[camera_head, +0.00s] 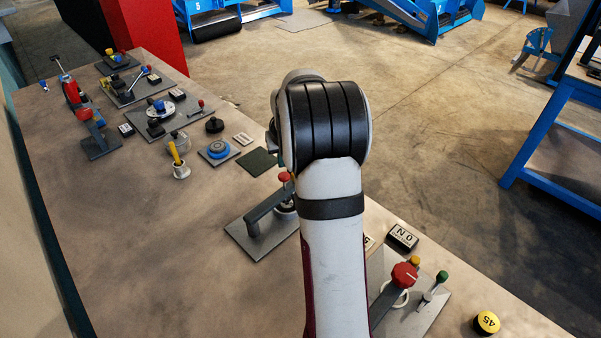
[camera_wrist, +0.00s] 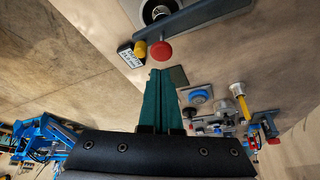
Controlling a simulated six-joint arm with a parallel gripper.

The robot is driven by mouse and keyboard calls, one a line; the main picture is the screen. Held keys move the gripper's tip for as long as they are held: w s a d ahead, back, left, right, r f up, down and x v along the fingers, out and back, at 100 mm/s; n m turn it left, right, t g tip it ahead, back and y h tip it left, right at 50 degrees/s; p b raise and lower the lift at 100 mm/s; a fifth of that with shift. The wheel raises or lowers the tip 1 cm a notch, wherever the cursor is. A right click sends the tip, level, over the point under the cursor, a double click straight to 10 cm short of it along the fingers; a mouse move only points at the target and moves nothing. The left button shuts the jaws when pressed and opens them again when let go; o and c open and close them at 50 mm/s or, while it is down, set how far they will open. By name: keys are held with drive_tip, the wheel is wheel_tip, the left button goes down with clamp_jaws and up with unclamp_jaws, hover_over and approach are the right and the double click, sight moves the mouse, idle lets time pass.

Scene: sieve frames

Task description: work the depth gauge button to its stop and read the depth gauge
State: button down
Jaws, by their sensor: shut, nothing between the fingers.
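The depth gauge is a dark grey bracket (camera_head: 262,208) on a grey plate (camera_head: 246,240), partly behind my arm in the head view. A red button (camera_head: 284,177) tops it; in the wrist view the red button (camera_wrist: 161,50) shows at upper middle. Beside it are a yellow knob (camera_wrist: 140,49) and a small black block with a white label (camera_wrist: 129,58); its small print looks like a depth reading, but I cannot read it surely. My gripper (camera_wrist: 160,72) is shut and empty, its green fingers pointing toward the red button, with their tips appearing just short of it. The head view hides my gripper.
A dark square pad (camera_head: 257,162) and a blue round dial (camera_head: 219,149) lie beyond the gauge. A red knob fixture (camera_head: 404,275) and a yellow-topped disc (camera_head: 487,323) sit nearer. The table's left middle is clear.

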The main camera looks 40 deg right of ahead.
drive_tip(key=shift+f, duration=0.1)
idle(0.6)
drive_tip(key=shift+f, duration=1.9)
drive_tip(key=shift+r, duration=3)
